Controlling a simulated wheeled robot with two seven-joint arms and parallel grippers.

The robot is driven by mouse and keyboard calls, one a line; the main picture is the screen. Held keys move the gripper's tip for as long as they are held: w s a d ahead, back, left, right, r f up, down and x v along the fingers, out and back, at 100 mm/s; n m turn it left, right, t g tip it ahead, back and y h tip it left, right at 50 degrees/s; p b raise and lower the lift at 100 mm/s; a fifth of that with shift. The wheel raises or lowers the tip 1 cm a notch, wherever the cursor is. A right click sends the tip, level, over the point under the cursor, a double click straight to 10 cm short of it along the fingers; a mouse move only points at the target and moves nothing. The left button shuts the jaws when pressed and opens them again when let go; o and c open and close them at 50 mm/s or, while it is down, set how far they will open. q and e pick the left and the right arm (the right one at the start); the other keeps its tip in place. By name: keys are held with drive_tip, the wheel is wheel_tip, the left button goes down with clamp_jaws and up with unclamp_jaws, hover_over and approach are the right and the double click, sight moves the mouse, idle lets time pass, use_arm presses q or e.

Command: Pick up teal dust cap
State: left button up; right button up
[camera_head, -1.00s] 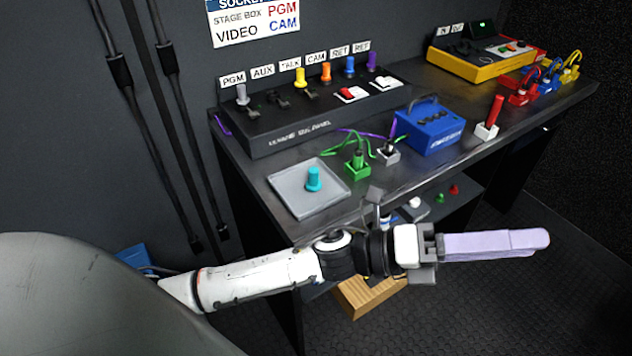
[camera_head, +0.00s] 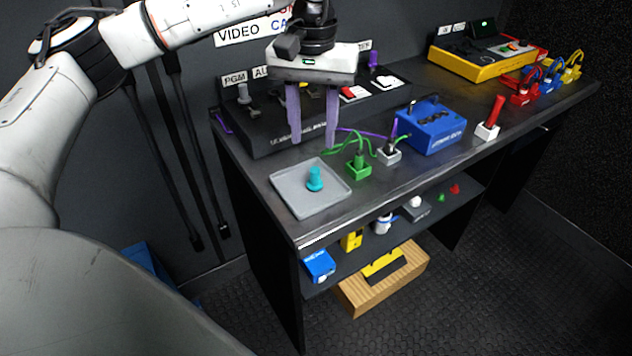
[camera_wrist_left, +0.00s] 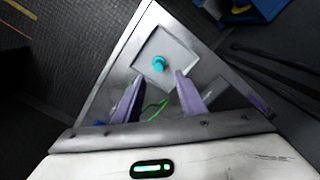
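The teal dust cap (camera_head: 314,179) stands upright on a square grey tray (camera_head: 289,196) at the near left end of the bench. It also shows in the left wrist view (camera_wrist_left: 159,63), beyond the fingertips. My left gripper (camera_head: 313,143) points down with its two purple fingers apart and nothing between them. It is in front of the black panel, above and behind the tray, clear of the cap. In the left wrist view the fingers (camera_wrist_left: 154,88) are also spread. My right gripper is not in view.
A black switch panel (camera_head: 262,140) stands behind the tray. A green-cabled block (camera_head: 359,167), a white block (camera_head: 389,153) and a blue box (camera_head: 432,127) stand to its right. A shelf below holds small items. A wooden crate (camera_head: 352,299) is on the floor.

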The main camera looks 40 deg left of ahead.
sight(315, 169)
use_arm(q)
wheel_tip(315, 169, down, 10)
drive_tip(key=shift+d+r, duration=0.15)
drive_tip(key=shift+r, duration=0.05)
idle(0.3)
drive_tip(key=c, duration=0.8)
